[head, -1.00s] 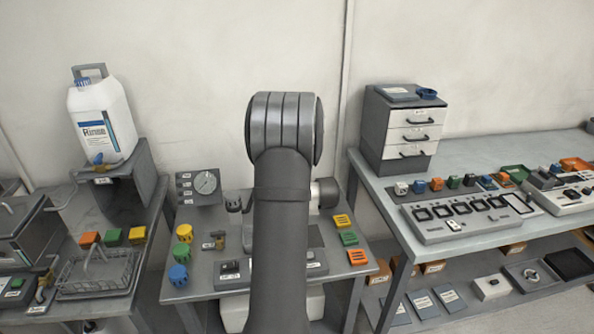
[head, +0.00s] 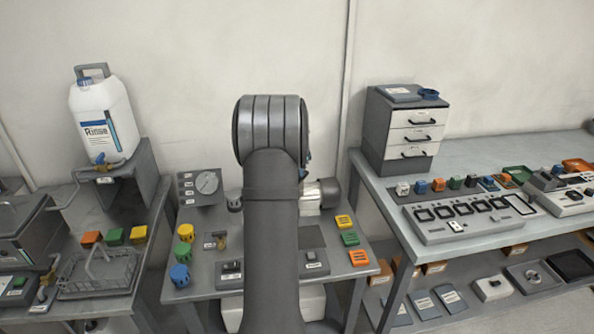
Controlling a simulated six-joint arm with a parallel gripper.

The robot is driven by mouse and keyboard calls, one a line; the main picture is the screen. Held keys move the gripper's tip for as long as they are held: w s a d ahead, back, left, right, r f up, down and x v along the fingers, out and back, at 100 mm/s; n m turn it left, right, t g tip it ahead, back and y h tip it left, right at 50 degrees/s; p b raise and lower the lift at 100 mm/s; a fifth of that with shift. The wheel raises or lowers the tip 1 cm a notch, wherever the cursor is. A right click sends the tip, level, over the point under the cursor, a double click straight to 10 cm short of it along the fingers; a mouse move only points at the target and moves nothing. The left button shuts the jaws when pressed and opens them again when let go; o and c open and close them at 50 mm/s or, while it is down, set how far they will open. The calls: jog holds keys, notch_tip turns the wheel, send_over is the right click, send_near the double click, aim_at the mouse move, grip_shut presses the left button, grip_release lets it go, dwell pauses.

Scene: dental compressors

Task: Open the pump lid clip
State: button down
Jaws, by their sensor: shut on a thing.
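On the middle table a machine that looks like the pump shows partly behind my arm. Its pale body (head: 310,201) and dark rounded end (head: 330,192) stick out to the right of the arm. The rest of it is hidden, and I cannot make out the lid or its clip. My arm rises in front of the middle table and bends away from the camera at its top. My gripper is hidden behind the arm, so its jaws and anything between them do not show. A small blue patch beside the arm is too small to identify.
The middle table holds a gauge panel (head: 199,188) at the back left, green, yellow and blue round parts at left, and yellow, green and orange blocks (head: 350,239) at right. A Rinse jug (head: 104,118) stands left. A drawer unit (head: 402,129) stands on the right bench.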

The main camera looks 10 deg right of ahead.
dwell(0.3)
jog(key=c, duration=1.4)
grip_release()
jog(key=shift+c, duration=0.2)
jog(key=shift+a+r, duration=0.1)
jog(key=v, duration=1.7)
jog(key=shift+r, duration=0.15)
jog(key=shift+w, duration=0.15)
jog(key=x, duration=1.7)
jog(key=shift+f, duration=0.25)
